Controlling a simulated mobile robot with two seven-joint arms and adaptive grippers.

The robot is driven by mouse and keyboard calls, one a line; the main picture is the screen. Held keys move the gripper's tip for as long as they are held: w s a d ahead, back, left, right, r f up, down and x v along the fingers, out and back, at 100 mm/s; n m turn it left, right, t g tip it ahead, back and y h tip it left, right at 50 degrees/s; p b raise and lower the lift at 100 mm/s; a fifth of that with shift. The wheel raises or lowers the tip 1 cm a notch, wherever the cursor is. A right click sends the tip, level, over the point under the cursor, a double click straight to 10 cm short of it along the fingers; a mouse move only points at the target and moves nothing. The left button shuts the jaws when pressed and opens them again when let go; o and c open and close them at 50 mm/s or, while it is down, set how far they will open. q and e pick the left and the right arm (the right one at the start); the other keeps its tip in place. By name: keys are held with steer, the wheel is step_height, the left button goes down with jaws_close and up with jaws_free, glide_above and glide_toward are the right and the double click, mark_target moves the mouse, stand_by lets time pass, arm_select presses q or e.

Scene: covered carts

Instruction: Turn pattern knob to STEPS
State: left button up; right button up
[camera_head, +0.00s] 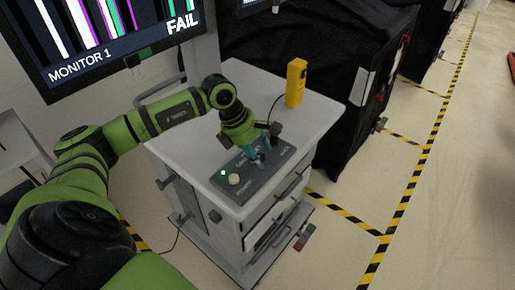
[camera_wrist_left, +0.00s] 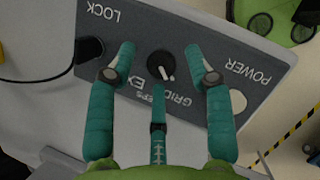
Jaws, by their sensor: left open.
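The grey control panel (camera_head: 250,182) lies on top of a white cart. The black pattern knob (camera_wrist_left: 160,65) has a white pointer mark and sits among upside-down labels, including GRID and one ending in EPS, partly hidden. The pointer slants to the lower right in the left wrist view; I cannot tell which label it marks. My left gripper (camera_head: 262,152) is over the panel, teal fingers pointing down. In the left wrist view my left gripper (camera_wrist_left: 164,68) is open, with fingers on either side of the knob and a third finger below it. Contact is unclear. My right gripper is not in view.
A monitor (camera_head: 110,35) shows vertical stripes and FAIL. A yellow device (camera_head: 296,83) stands on the cart's back. The panel has a pale round control (camera_head: 234,179) and a dark part near LOCK (camera_wrist_left: 88,50). Black-covered carts stand at right; taped floor beyond is clear.

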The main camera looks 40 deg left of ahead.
arm_select(q)
steer(key=shift+f, duration=0.1)
jaws_close()
